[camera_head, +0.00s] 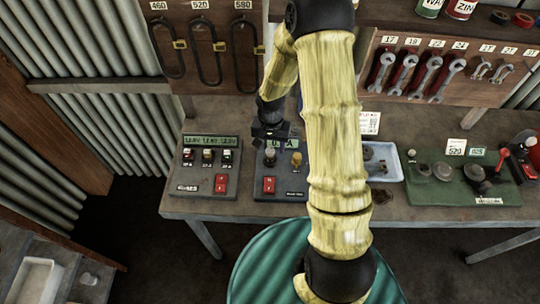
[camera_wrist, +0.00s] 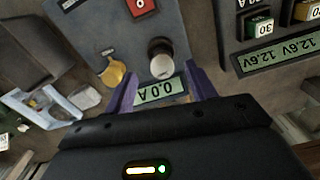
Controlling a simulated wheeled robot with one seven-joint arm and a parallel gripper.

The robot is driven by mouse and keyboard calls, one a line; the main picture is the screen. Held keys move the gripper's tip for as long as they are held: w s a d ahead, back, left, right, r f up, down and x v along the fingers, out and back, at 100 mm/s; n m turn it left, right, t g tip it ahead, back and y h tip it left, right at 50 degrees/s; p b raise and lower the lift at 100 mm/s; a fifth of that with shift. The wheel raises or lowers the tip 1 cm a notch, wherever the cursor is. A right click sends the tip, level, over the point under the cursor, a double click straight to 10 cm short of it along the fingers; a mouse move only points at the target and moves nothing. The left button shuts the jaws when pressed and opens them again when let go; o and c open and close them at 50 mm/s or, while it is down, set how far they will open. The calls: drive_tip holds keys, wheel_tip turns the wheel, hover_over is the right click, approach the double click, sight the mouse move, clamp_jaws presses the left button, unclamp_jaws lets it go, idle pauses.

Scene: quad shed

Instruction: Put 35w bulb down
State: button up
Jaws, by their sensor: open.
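A bulb-like piece with a pale, rounded top and dark base (camera_wrist: 160,58) stands upright on the grey test box (camera_wrist: 115,25). It also shows in the head view (camera_head: 270,156). I cannot read a wattage on it, so I cannot tell whether it is the 35w bulb. My gripper (camera_wrist: 163,88) is open, with its two purple fingers apart and nothing held between them. The fingers are over the box's display, which reads 0.0 A, close to the bulb-like piece. In the head view my gripper (camera_head: 269,140) is above the back of this box.
A brass-coloured piece (camera_wrist: 112,72) stands beside the bulb-like piece. A red switch (camera_head: 269,185) is at the box's front. A voltage panel (camera_head: 208,183) stands left; a pale tray (camera_head: 382,160) and green board (camera_head: 455,186) lie right. Wrenches (camera_head: 430,72) hang behind.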

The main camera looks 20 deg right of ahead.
sight(270, 148)
drive_tip(key=shift+w+f+p, duration=0.15)
drive_tip(key=shift+f+p, duration=0.65)
drive_tip(key=shift+f, duration=0.05)
drive_tip(key=shift+w+f+p, duration=0.15)
drive_tip(key=shift+f+p, duration=0.4)
drive_tip(key=shift+f, duration=1.2)
drive_tip(key=shift+c, duration=0.5)
drive_tip(key=c, duration=1)
